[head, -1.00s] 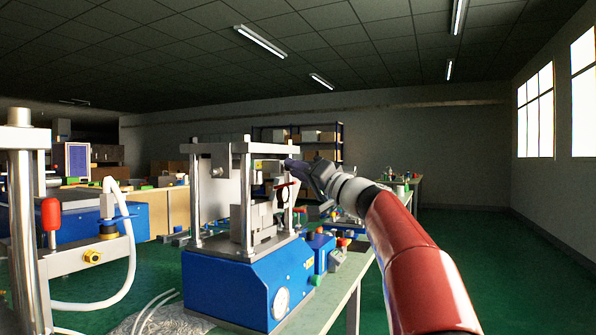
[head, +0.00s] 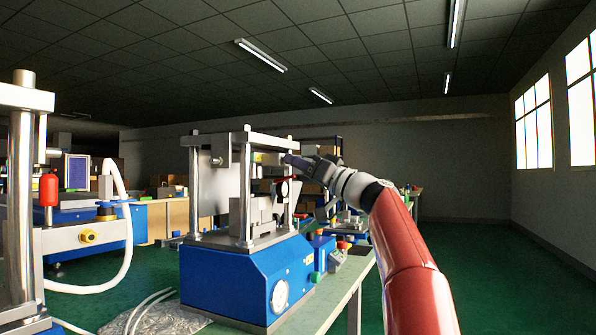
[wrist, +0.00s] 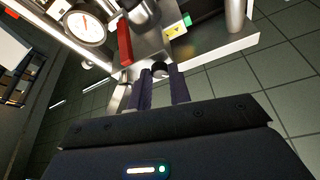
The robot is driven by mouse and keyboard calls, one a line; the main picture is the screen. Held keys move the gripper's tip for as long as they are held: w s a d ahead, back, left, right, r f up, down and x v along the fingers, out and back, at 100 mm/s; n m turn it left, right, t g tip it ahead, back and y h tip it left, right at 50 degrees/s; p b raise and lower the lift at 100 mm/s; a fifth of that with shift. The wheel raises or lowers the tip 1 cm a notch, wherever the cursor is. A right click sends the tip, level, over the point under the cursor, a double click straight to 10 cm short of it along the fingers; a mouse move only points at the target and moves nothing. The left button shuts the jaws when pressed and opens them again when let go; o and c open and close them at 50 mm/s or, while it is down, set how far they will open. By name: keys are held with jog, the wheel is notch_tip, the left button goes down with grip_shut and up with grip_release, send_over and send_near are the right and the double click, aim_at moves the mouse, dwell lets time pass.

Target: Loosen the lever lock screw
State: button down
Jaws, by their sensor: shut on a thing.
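The press (head: 235,275) has a blue base, steel columns and a metal top plate. My gripper (head: 288,159) is at the right side of the press's upper part, reaching in from the right. In the wrist view my gripper (wrist: 160,76) has its two dark fingers on either side of a small dark round screw head (wrist: 159,68), closed on it. The red lever (wrist: 125,43) lies just left of the fingers in the wrist view. In the head view the screw is hidden by the fingers.
A round gauge (head: 280,296) is on the press base. Another press with a red handle (head: 49,189) and a white hose (head: 128,235) stands at the left. A yellow warning label (wrist: 176,30) is beyond the fingertips. Green floor (head: 480,270) is open at the right.

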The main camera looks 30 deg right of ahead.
jog(key=c, duration=1.3)
grip_release()
jog(key=b+v, duration=0.3)
jog(key=v, duration=0.5)
jog(key=shift+b, duration=0.4)
